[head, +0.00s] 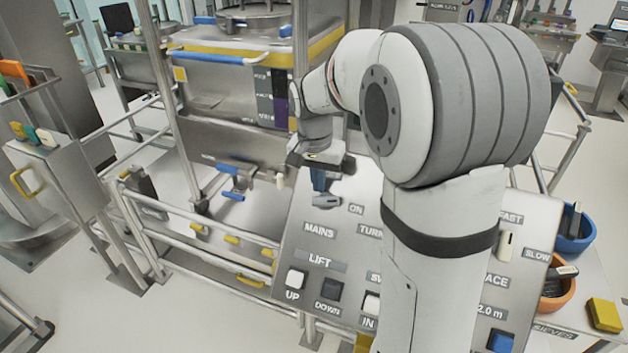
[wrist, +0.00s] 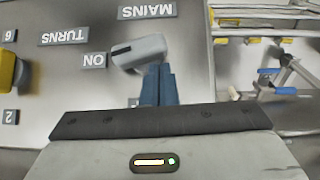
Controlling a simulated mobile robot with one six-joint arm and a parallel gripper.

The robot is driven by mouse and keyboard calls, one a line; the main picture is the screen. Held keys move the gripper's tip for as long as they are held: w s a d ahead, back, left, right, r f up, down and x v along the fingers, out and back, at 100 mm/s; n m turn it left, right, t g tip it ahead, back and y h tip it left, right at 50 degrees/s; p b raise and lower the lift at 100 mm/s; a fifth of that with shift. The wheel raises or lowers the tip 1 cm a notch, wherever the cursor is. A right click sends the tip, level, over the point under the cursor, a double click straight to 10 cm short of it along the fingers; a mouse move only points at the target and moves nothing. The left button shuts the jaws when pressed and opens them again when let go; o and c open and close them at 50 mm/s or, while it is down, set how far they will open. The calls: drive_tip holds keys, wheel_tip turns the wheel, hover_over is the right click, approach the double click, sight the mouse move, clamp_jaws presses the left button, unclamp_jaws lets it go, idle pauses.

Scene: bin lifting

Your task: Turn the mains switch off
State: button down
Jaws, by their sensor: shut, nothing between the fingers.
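The mains switch, a light grey lever knob (head: 327,201), is on the sloped metal control panel (head: 290,235), above the MAINS label (head: 319,231) and left of the ON label (head: 356,209). In the wrist view the switch (wrist: 146,52) shows a dark mark at its end nearest the ON label (wrist: 93,60). My gripper (head: 319,188) has its blue fingers together, with nothing between them. The fingertips (wrist: 158,70) are right at the switch's side in the wrist view; I cannot tell whether they touch it.
The panel also carries the UP button (head: 295,279), the DOWN button (head: 331,290) and a yellow knob (wrist: 8,70). My arm hides the panel's middle in the head view. A steel bin (head: 225,85) stands behind a railing (head: 200,250). Orange (head: 556,292) and blue (head: 573,235) pots stand at right.

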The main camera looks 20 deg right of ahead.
drive_tip(key=a+n+h, duration=0.1)
drive_tip(key=a+f+n+g+h+p, duration=0.1)
drive_tip(key=n+h, duration=0.1)
drive_tip(key=shift+w, duration=0.2)
drive_tip(key=n+h, duration=0.1)
drive_tip(key=a+f+n+g+h, duration=0.1)
drive_tip(key=n+h, duration=0.1)
drive_tip(key=shift+s+f, duration=0.1)
drive_tip(key=shift+s, duration=0.05)
drive_tip(key=n+h, duration=0.1)
drive_tip(key=n+h+b, duration=0.1)
drive_tip(key=a+f+n, duration=0.1)
drive_tip(key=shift+s+f+h, duration=0.1)
drive_tip(key=shift+s+h, duration=0.2)
drive_tip(key=shift+h, duration=0.1)
drive_tip(key=n+h, duration=0.1)
drive_tip(key=n+t+h+b, duration=0.1)
drive_tip(key=shift+s+a+f+n, duration=0.1)
drive_tip(key=shift+s+f+n, duration=0.25)
drive_tip(key=shift+f+n, duration=0.05)
drive_tip(key=shift+r, duration=0.1)
drive_tip(key=shift+s+d+r, duration=0.2)
drive_tip(key=shift+d, duration=0.45)
